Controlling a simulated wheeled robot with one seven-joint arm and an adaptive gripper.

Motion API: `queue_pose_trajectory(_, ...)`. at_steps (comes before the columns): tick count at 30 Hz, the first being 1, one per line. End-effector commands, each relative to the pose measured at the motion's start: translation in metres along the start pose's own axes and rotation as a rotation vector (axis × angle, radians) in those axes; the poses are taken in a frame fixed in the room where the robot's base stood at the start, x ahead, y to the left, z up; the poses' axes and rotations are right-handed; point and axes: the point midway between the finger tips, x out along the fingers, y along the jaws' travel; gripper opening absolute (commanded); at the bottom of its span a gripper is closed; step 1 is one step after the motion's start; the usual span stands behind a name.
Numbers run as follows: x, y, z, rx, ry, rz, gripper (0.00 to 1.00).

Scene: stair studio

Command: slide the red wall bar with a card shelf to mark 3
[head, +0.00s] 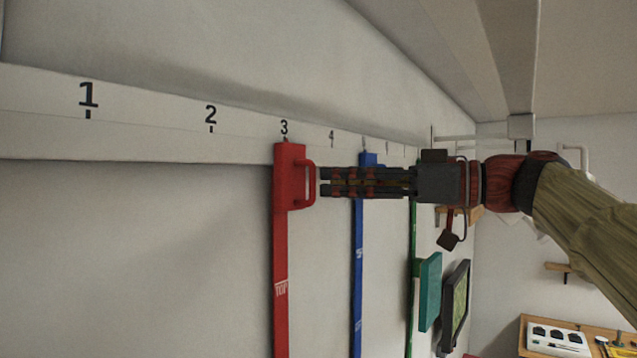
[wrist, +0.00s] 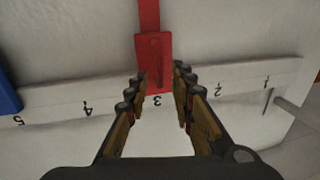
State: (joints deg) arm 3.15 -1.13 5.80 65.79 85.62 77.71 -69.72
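The red wall bar (head: 281,255) hangs from the white numbered rail (head: 150,135), its top block directly under mark 3 (head: 284,127). A red loop handle (head: 310,183) sticks out from the block. In the wrist view the red block (wrist: 145,75) lies over the rail beside the 3. My gripper (head: 322,182) is just right of the handle in the head view, its fingers pointing at it. In the wrist view my gripper (wrist: 159,72) has its fingers spread with nothing between them. The fingertips look clear of the handle. No card shelf shows; the bar's lower end is out of frame.
A blue bar (head: 358,250) hangs to the right of the red one, behind my fingers in the head view, and a green bar (head: 412,240) farther right. A teal panel (head: 430,290) and a dark frame (head: 456,305) stand beyond. The rail left of the red bar is clear.

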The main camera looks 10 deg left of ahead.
Motion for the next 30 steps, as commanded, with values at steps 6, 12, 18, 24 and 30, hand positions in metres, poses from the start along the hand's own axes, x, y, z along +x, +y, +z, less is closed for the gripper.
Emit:
queue_pose_trajectory(6, -0.042, 0.001, 0.0, 0.0, 0.0, 0.004, 0.24)
queue_pose_trajectory(12, -0.062, 0.001, 0.001, 0.0, -0.001, 0.001, 0.24)
queue_pose_trajectory(18, -0.066, 0.0, 0.001, 0.0, 0.0, 0.0, 0.24)
queue_pose_trajectory(24, -0.066, 0.0, 0.001, 0.0, -0.001, 0.0, 0.24)
queue_pose_trajectory(30, -0.066, 0.0, 0.001, 0.015, -0.001, 0.0, 0.24)
